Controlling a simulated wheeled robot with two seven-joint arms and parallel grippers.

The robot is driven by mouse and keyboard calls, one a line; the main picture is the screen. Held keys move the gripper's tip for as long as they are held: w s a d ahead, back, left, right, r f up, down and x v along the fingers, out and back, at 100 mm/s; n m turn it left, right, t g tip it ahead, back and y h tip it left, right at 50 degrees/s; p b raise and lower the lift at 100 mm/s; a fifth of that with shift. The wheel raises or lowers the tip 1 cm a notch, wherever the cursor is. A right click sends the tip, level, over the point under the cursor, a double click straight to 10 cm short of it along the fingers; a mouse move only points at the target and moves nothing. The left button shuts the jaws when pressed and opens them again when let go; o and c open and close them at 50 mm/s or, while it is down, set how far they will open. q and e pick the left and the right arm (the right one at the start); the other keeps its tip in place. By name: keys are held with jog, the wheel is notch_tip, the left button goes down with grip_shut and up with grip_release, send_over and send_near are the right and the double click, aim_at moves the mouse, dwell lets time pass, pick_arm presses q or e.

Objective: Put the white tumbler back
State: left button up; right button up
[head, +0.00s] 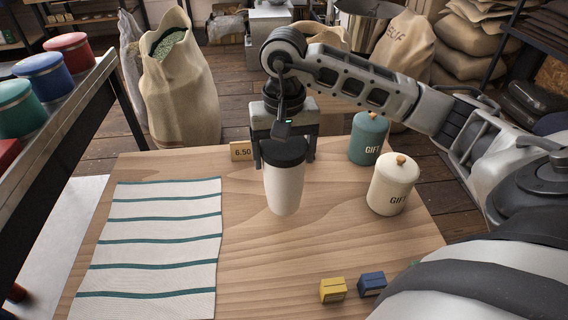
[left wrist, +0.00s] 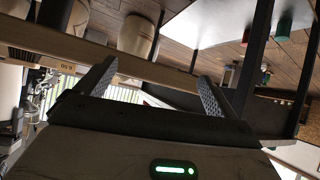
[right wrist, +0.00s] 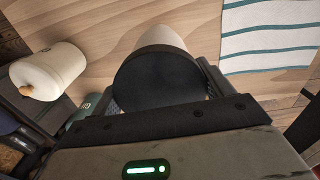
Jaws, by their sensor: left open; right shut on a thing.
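The white tumbler (head: 284,188) with its dark lid is upright over the wooden table in the head view. In the right wrist view the dark lid of the tumbler (right wrist: 160,80) sits between the fingers. I cannot tell whether its base touches the table.
A striped cloth (head: 150,254) covers the table's left part. A teal canister (head: 368,140) and a cream canister (head: 393,187) stand right of the tumbler. A yellow box (head: 333,290) and a blue box (head: 371,284) lie at the front right. The middle front of the table is clear.

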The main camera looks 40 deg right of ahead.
jog(key=shift+w+d+f, duration=0.15)
jog(key=shift+f, duration=0.95)
jog(key=shift+w+d+f, duration=0.1)
jog(key=shift+w+f, duration=0.05)
jog(key=shift+f, duration=0.9)
jog(key=o, duration=1.4)
